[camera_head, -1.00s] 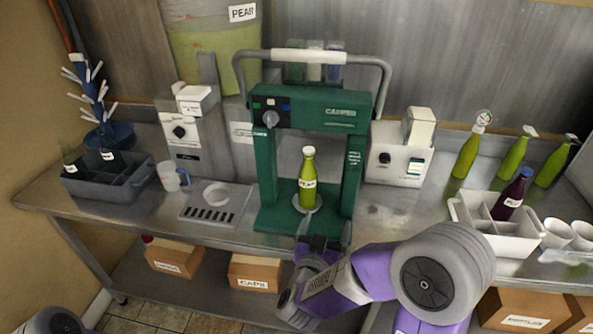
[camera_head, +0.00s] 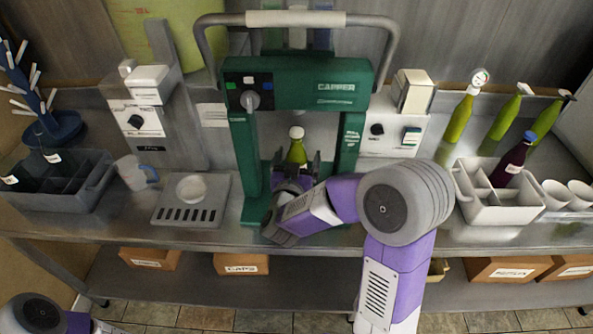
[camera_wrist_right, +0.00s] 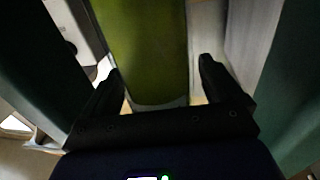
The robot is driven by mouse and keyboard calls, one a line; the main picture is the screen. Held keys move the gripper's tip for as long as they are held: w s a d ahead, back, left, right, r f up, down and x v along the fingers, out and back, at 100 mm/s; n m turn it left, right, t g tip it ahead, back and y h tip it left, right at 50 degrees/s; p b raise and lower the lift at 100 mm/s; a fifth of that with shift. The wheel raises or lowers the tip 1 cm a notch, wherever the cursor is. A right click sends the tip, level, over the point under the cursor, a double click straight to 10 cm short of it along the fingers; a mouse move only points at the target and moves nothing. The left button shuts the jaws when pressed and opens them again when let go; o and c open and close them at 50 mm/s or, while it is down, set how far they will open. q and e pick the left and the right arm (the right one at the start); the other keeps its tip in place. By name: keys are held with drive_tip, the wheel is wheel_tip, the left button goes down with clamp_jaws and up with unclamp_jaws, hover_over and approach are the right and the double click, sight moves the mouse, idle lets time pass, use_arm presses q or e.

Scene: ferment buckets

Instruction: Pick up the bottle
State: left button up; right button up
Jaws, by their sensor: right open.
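The green bottle (camera_head: 297,152) with a pale cap stands upright in the green capper (camera_head: 300,95), between its two posts. My right gripper (camera_head: 297,168) reaches in between the posts from the front and hides the bottle's lower part. In the right wrist view the bottle (camera_wrist_right: 145,45) fills the middle, between the two dark fingers of the open gripper (camera_wrist_right: 160,85). A gap shows beside each finger, so the jaws are not closed on it. Of my left arm only a link shows at the bottom left; its gripper is out of view.
The capper posts stand close on both sides of my right gripper. A white crate (camera_head: 492,214) with a dark bottle (camera_head: 513,160) stands at right, several green bottles behind it. At left are a drip tray (camera_head: 180,217), a clear mug (camera_head: 133,172) and a grey crate (camera_head: 75,200).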

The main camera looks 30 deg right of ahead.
drive_tip(key=shift+w+d, duration=0.15)
drive_tip(key=c, duration=1.4)
drive_tip(key=shift+c, duration=0.6)
drive_tip(key=shift+r, duration=0.15)
